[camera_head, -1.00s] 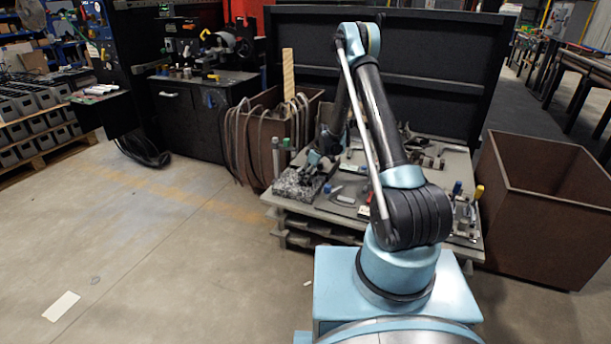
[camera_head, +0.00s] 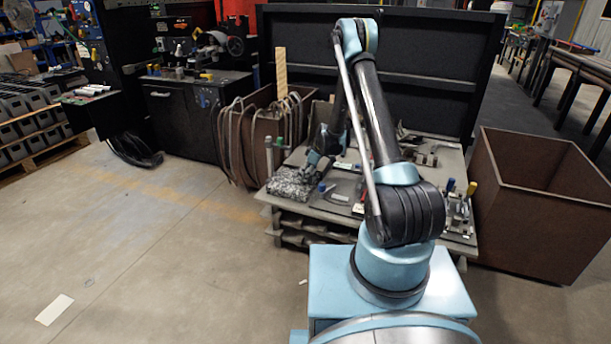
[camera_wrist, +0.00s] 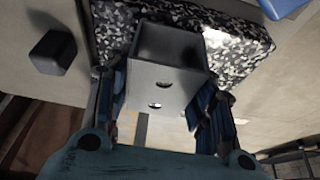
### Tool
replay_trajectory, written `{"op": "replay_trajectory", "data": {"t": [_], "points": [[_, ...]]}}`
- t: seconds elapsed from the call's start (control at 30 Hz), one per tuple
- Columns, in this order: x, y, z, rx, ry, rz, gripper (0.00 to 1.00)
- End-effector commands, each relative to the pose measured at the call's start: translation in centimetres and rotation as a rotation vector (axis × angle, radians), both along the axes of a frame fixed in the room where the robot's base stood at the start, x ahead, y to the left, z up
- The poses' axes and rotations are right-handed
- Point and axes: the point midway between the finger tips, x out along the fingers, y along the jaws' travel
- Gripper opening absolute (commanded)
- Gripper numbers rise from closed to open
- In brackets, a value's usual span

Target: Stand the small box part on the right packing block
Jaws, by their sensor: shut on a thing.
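My gripper (camera_wrist: 163,95) is shut on the small box part (camera_wrist: 168,85), a grey open box with two holes in its near face. The blue finger pads press on its two sides. A black-and-white speckled packing block (camera_wrist: 240,58) lies behind the box in the wrist view, and the box covers part of it. I cannot tell whether the box touches it. In the head view the speckled block (camera_head: 287,184) is at the table's left front corner, with my gripper (camera_head: 310,164) just above and right of it. A second block cannot be made out.
A dark post (camera_wrist: 52,52) stands left of the box in the wrist view, and a blue thing (camera_wrist: 287,7) shows at the top right. Tools and small parts crowd the grey table (camera_head: 330,213). A brown bin (camera_head: 530,225) stands to the right.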

Motion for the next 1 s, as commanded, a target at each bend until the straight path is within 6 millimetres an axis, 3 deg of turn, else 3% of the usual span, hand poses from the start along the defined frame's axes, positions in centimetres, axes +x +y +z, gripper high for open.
{"op": "replay_trajectory", "data": {"t": [0.37,1.0], "points": [[0.0,0.0,0.1,0.0,0.0,0.0,0.16],[0.0,0.0,2.2,0.0,0.0,0.0,0.16]]}}
